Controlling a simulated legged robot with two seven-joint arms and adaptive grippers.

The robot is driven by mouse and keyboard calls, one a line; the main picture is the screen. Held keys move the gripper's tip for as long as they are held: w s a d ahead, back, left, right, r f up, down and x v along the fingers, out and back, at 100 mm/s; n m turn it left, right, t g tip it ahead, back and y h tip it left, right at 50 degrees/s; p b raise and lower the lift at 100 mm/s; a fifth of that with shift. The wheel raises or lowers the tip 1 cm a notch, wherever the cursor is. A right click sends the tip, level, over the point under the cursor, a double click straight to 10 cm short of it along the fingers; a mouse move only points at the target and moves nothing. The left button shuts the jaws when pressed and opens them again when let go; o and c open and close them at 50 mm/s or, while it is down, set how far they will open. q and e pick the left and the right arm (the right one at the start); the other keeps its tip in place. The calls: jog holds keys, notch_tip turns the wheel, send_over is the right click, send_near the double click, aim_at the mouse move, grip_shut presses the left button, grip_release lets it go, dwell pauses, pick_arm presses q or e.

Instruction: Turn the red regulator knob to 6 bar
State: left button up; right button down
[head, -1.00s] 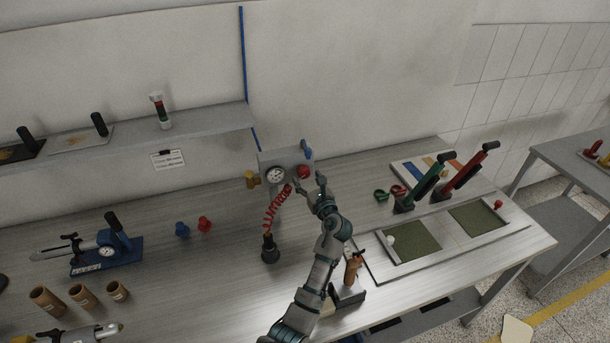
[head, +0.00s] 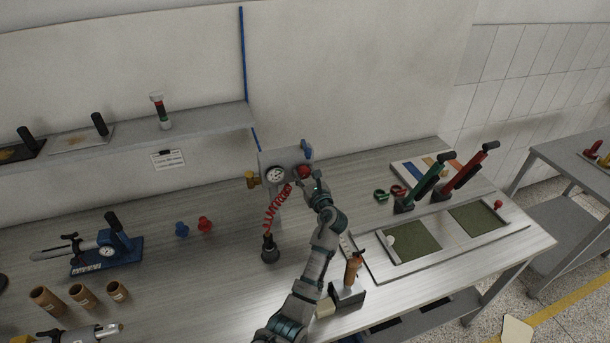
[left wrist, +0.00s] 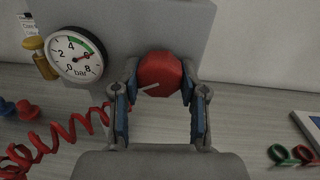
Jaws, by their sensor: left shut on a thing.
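The red regulator knob (head: 304,172) sits on the front of a grey regulator box (head: 284,158). In the left wrist view the knob (left wrist: 160,75) is between the two fingers of my left gripper (left wrist: 160,92), which is shut on it. A pale mark on the knob runs toward its left side. In the head view my left gripper (head: 309,178) partly covers the knob's lower right. My right gripper is in neither view.
A red coiled hose (head: 272,208) hangs just left of my left gripper, down to a black fitting (head: 270,248). An orange-handled tool (head: 353,268) stands beside my left arm.

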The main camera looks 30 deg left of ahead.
pick_arm(q)
jog(key=shift+n, duration=0.3)
jog(key=n+p, duration=0.1)
jog(key=n, duration=0.1)
jog(key=shift+n, duration=0.3)
jog(key=shift+d+n+h, duration=0.1)
jog(key=shift+n+h, duration=0.2)
jog(key=shift+n, duration=1.8)
jog(key=o, duration=1.1)
jog(key=shift+w, duration=0.1)
jog(key=shift+o, duration=0.2)
